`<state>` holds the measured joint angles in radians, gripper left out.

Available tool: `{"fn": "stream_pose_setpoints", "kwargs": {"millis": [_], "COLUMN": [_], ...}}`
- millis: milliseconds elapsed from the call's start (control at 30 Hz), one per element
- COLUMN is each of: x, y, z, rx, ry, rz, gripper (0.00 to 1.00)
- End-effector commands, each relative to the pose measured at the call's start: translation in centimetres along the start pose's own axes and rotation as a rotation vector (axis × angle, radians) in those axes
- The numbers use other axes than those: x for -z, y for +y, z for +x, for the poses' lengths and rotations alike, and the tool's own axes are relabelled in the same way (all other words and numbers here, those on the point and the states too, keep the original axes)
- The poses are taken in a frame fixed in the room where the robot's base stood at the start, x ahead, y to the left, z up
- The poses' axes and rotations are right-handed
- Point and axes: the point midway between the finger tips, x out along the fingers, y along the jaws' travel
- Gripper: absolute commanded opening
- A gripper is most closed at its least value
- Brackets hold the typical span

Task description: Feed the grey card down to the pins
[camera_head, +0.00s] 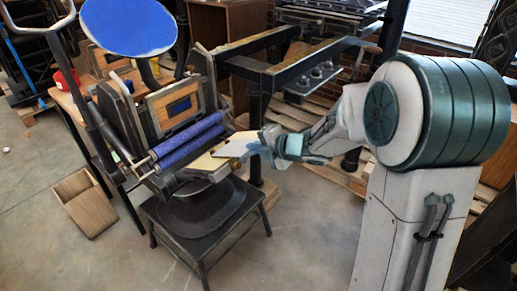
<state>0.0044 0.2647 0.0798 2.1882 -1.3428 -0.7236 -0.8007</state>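The grey card (234,149) is a pale flat sheet over the right end of the press's tan board (203,162). It appears slightly tilted, and I cannot tell whether it touches the board. My gripper (257,147) reaches in from the right and appears shut on the card's right edge. The hand press (137,120) stands at left centre, with its round blue ink disc (130,27) on top and two blue rollers (190,138) just behind the board. The pins are too small to make out.
The press stands on a low dark stool (205,232). A wooden box (87,203) lies on the floor at left. A dark metal frame (262,75) stands close behind the press and my arm. The front floor is clear.

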Motion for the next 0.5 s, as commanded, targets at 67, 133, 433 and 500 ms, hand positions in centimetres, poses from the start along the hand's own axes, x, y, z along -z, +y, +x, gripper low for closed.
{"fn": "stream_pose_setpoints", "kwargs": {"millis": [67, 133, 433, 500], "x": [0.01, 0.0, 0.0, 0.0], "y": [-0.01, 0.02, 0.03, 0.03], "z": [0.19, 0.22, 0.19, 0.19], "rx": [0.0, 0.0, 0.0, 0.0], "ry": [0.0, 0.0, 0.0, 0.0], "rz": [0.0, 0.0, 0.0, 0.0], "gripper": [0.0, 0.0, 0.27, 0.27]}}
